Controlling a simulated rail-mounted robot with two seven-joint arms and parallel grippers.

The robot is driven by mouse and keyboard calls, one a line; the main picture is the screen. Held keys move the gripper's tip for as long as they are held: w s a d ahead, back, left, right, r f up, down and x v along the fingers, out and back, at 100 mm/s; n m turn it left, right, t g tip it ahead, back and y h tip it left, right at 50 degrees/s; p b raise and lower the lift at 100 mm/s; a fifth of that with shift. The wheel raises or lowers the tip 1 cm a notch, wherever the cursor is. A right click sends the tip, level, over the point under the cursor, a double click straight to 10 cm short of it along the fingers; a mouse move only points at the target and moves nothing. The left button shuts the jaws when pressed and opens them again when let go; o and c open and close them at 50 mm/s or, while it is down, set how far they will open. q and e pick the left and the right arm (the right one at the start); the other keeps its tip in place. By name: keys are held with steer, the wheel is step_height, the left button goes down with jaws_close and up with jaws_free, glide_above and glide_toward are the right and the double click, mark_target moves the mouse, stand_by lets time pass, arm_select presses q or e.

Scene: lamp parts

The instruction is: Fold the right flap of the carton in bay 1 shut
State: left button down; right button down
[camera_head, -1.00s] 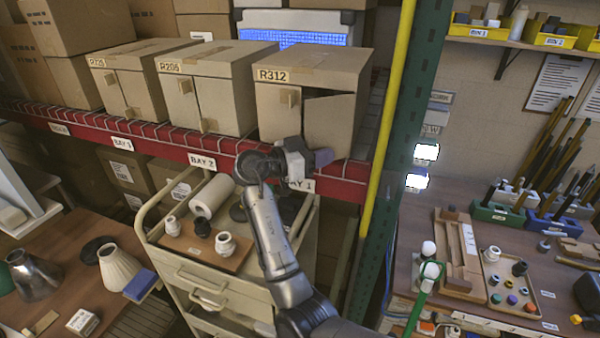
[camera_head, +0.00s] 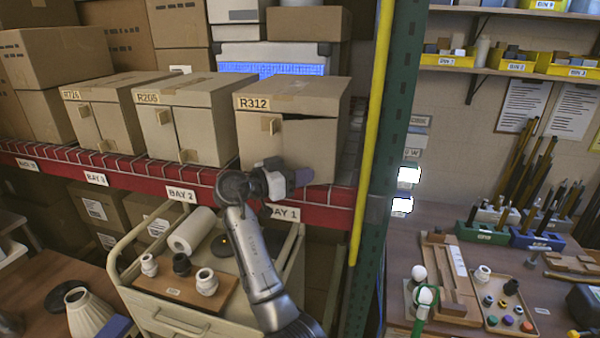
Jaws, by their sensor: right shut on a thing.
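The carton in bay 1, labelled R312 (camera_head: 292,101), stands on the red-edged shelf above the BAY 1 label (camera_head: 284,213). Its left flap (camera_head: 258,148) lies flat against the front and bears a small tan tab. Its right flap (camera_head: 312,148) stands slightly ajar, with a dark wedge-shaped gap along its top edge. My right gripper (camera_head: 302,177) is at the lower part of the right flap, shut on it. The fingertips are small, and the exact contact is partly hidden by the gripper body. My left gripper is out of view.
Cartons R205 (camera_head: 192,120) and R726 (camera_head: 102,115) stand to the left on the shelf. A yellow pole (camera_head: 374,120) and green rack upright (camera_head: 393,150) rise close on the right. A cart (camera_head: 150,300) with a parts board stands below.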

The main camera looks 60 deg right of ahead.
steer(key=shift+w+a, duration=0.15)
stand_by(0.5)
steer(key=c, duration=0.8)
jaws_free()
steer(key=shift+w+a, duration=0.1)
steer(key=shift+w, duration=0.05)
steer(key=shift+o, duration=0.2)
steer(key=v, duration=1.3)
steer(key=shift+a+b, duration=0.3)
steer(key=shift+b, duration=0.1)
steer(key=shift+w, duration=0.1)
